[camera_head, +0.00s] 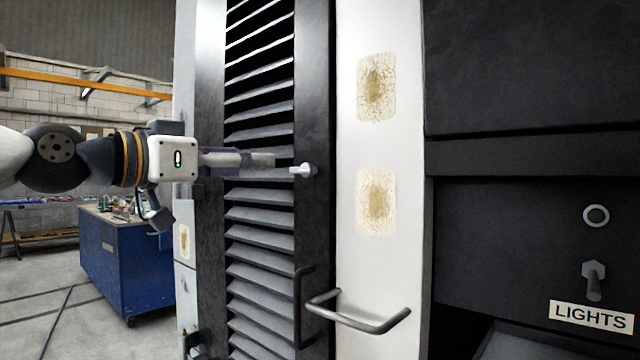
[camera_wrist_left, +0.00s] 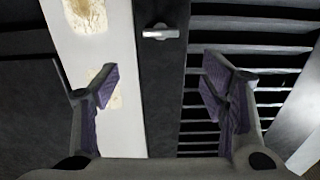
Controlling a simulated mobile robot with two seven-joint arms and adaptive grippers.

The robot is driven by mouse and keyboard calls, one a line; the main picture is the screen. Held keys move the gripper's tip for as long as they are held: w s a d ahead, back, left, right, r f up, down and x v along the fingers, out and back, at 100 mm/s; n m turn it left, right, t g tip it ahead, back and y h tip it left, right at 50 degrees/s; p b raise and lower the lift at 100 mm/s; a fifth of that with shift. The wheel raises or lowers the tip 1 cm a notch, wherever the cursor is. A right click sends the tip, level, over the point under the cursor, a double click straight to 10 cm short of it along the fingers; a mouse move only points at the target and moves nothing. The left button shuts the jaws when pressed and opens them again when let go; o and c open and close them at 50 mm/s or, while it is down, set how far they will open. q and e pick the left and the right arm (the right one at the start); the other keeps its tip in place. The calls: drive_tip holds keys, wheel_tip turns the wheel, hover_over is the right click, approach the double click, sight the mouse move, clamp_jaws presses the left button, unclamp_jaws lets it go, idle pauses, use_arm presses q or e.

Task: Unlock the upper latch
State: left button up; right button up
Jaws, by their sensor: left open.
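The upper latch (camera_head: 302,170) is a small pale metal lever on the dark frame strip at the right edge of the black louvred door (camera_head: 262,215). Its lever lies about level and points left in the head view. In the left wrist view the latch (camera_wrist_left: 161,33) shows above the gap between my fingers. My left gripper (camera_head: 262,160) comes in from the left in front of the louvres, close to the latch. In the left wrist view my left gripper (camera_wrist_left: 160,85) is open and empty, its purple-padded fingers wide apart. My right gripper is not in view.
A dark handle (camera_head: 304,305) sits lower on the door frame. A grey bar handle (camera_head: 358,318) sticks out from the white panel (camera_head: 385,260). A black panel with a LIGHTS label (camera_head: 591,316) is at the right. A blue tool cabinet (camera_head: 125,260) stands behind at the left.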

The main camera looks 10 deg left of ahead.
sight(299, 168)
use_arm(q)
drive_tip(key=x, duration=0.3)
drive_tip(key=f+b+x, duration=0.1)
drive_tip(key=x, duration=0.7)
drive_tip(key=shift+w+f+b, duration=0.1)
drive_tip(key=shift+f+b, duration=0.05)
drive_tip(key=shift+b, duration=0.2)
drive_tip(key=shift+w+d, duration=0.15)
drive_tip(key=shift+w, duration=0.05)
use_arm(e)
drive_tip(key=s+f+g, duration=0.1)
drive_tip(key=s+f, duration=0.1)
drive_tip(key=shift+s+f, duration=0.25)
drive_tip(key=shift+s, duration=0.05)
use_arm(q)
drive_tip(key=c, duration=1.1)
